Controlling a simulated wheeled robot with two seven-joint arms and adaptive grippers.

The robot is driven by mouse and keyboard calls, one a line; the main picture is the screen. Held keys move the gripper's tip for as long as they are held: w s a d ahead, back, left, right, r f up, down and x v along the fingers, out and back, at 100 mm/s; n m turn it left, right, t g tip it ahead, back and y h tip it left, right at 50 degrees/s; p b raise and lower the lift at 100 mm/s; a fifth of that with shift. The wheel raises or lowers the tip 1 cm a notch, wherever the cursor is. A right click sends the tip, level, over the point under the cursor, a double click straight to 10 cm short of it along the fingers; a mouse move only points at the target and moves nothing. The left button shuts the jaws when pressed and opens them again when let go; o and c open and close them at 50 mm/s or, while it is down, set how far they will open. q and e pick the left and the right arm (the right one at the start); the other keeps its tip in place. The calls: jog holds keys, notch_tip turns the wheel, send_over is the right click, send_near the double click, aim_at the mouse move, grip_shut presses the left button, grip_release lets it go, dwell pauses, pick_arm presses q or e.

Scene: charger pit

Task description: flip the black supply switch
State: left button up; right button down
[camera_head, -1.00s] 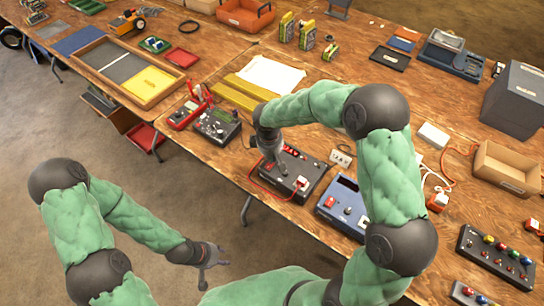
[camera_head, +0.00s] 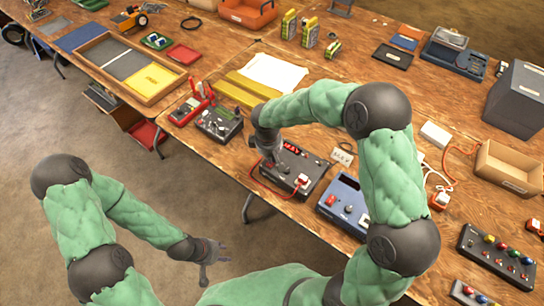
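The black supply (camera_head: 311,168) is a dark box with a red display on the table, with a white-and-red plug at its right and a red lead looping round its front left. My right gripper (camera_head: 272,160) points down at the box's left end, very close to or touching it. Its fingers hide the panel there, so the switch is not clear to see, and I cannot tell whether the fingers are open or shut. My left gripper (camera_head: 213,262) hangs low in front of the table over the floor, its fingers spread and empty.
A blue supply (camera_head: 344,207) stands just right of the black one. A dark instrument box (camera_head: 217,123) and a red device (camera_head: 190,108) stand to the left. A small white socket block (camera_head: 342,156) lies behind. My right arm crosses above the table.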

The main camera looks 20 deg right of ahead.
aim_at(269, 165)
jog(key=shift+r+p, duration=0.45)
jog(key=shift+r, duration=0.1)
jog(key=r+p, duration=0.1)
jog(key=r, duration=0.1)
jog(key=r+p, duration=0.1)
jog(key=shift+s+a+r+p, duration=0.15)
jog(key=shift+a+r+p, duration=0.05)
jog(key=shift+r+p, duration=0.2)
pick_arm(q)
jog(key=r, duration=0.2)
jog(key=r+p, duration=0.1)
jog(key=r, duration=0.1)
jog(key=r+p, duration=0.1)
jog(key=shift+s+a+r, duration=0.1)
jog(key=shift+s+r, duration=0.2)
jog(key=shift+r, duration=0.1)
pick_arm(e)
notch_tip(269, 165, up, 9)
jog(key=a, duration=0.1)
jog(key=shift+s, duration=0.4)
